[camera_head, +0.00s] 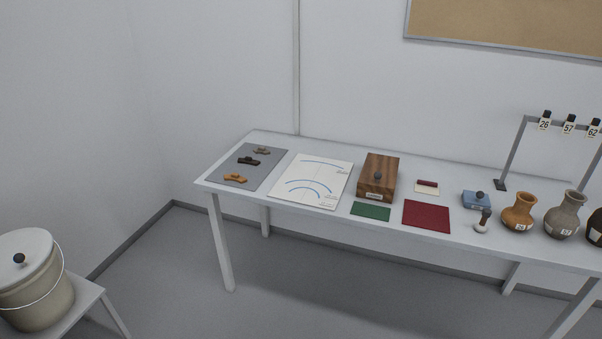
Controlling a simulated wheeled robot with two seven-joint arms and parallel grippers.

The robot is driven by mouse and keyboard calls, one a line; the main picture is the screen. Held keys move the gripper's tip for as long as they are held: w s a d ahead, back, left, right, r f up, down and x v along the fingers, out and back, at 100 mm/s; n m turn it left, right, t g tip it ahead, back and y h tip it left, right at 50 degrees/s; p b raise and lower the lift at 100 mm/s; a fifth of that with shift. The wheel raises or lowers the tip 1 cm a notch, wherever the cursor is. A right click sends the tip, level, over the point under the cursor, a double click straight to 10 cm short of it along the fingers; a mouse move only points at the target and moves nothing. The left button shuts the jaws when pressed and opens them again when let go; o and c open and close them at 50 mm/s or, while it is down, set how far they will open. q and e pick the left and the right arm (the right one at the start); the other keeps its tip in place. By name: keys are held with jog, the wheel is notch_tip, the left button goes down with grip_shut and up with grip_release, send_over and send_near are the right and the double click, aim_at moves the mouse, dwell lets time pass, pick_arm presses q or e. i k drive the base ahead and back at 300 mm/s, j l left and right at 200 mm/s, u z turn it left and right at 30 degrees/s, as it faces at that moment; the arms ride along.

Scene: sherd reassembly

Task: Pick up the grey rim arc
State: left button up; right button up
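The grey rim arc (262,151) is a small grey-brown curved piece with a raised part on top. It lies at the far end of a grey mat (226,167) on the left part of the table. A dark arc (248,161) lies nearer on the same mat, and an orange arc (235,179) lies nearest. The three are apart from each other. Neither of my grippers is in view.
A white sheet with blue curves (325,176) lies right of the mat. Further right on the table (336,216) are a wooden box (378,178), green (371,211) and red (427,215) mats, a blue box (476,200) and several vases. A lidded bucket (37,290) stands lower left.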

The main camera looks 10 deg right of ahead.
aim_at(261, 149)
jog(key=i+u, duration=0.2)
jog(key=i, duration=0.3)
jog(key=i+u, duration=0.25)
jog(key=i, duration=0.3)
jog(key=i+l+u, duration=0.2)
jog(key=i, duration=0.3)
